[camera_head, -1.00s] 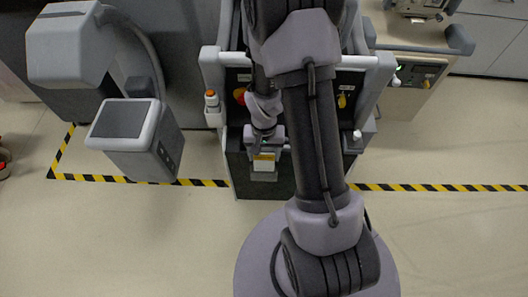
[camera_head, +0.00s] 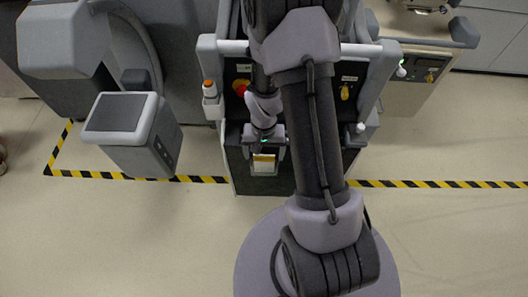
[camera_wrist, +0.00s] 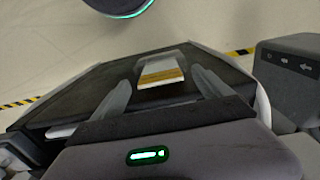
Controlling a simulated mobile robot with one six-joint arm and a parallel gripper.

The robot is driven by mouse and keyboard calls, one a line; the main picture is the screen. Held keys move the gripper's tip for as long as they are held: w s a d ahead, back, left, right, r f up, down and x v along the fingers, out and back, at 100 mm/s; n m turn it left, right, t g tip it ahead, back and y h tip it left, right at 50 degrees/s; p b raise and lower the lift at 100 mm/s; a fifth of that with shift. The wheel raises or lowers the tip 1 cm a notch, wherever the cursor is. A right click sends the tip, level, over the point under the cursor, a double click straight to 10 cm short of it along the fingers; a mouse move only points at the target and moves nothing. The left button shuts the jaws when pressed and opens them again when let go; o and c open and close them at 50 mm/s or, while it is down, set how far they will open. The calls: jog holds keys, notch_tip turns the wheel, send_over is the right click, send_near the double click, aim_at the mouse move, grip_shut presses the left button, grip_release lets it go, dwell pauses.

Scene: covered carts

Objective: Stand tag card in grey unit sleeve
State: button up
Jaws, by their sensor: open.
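The tag card (camera_head: 264,158), pale with a yellow-orange band, is at the upper front of the dark panel of the grey unit (camera_head: 232,172). It also shows in the wrist view (camera_wrist: 161,70), beyond and between my fingertips. A pale piece around the card looks like the sleeve (camera_head: 265,170); card and sleeve are hard to tell apart, so I cannot tell how deep the card sits. My gripper (camera_head: 265,142) is just above the card in the head view. In the wrist view my gripper (camera_wrist: 160,78) is open, with nothing visibly held. My arm hides the unit's middle.
A grey device with a dark top screen (camera_head: 117,112) stands on the left. A beige cart (camera_head: 410,88) stands at the back right. An orange-topped post (camera_head: 209,88) and a rail flank the unit. Yellow-black tape (camera_head: 440,184) crosses the clear floor.

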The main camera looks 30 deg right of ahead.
notch_tip(320, 180, up, 18)
jog(key=p, duration=0.7)
jog(key=shift+f+p, duration=0.25)
jog(key=shift+p, duration=0.05)
jog(key=s+a+r+t, duration=0.1)
jog(key=a+r, duration=0.2)
jog(key=r, duration=0.4)
jog(key=s+a+r+t, duration=0.1)
jog(key=a+r+t, duration=0.15)
jog(key=r, duration=0.35)
jog(key=s+a+r+n+t+y, duration=0.2)
jog(key=s+a+r, duration=0.7)
jog(key=r, duration=0.1)
